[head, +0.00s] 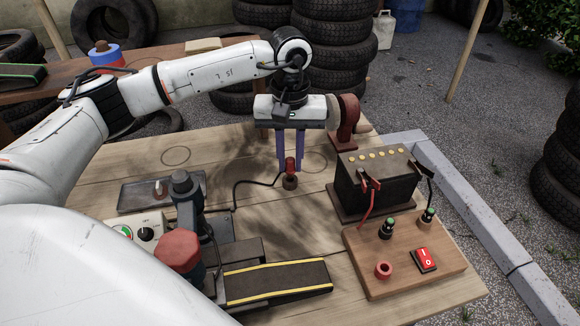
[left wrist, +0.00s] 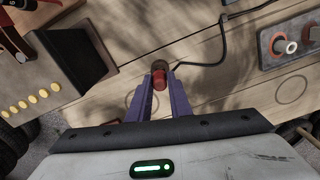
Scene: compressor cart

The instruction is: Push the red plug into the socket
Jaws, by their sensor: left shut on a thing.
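The red plug (head: 290,164) hangs between the two purple fingers of my left gripper (head: 290,166), which is shut on it. A dark round part (head: 290,182) shows under the plug, with a black cable running left from there. In the left wrist view the red plug (left wrist: 159,80) sits between the fingertips, with the dark round part beyond it. The red-rimmed socket (head: 383,269) is on the wooden board at the front right, apart from the plug. I cannot tell whether the plug's lower end touches the table. My right gripper is not in view.
A black battery (head: 375,185) with red and black clamps stands behind the board (head: 360,250). Two dark posts and a red switch (head: 424,259) are on the board. A black ramp with yellow edges (head: 277,282) lies left of it. A grey tray (head: 130,195) is farther left.

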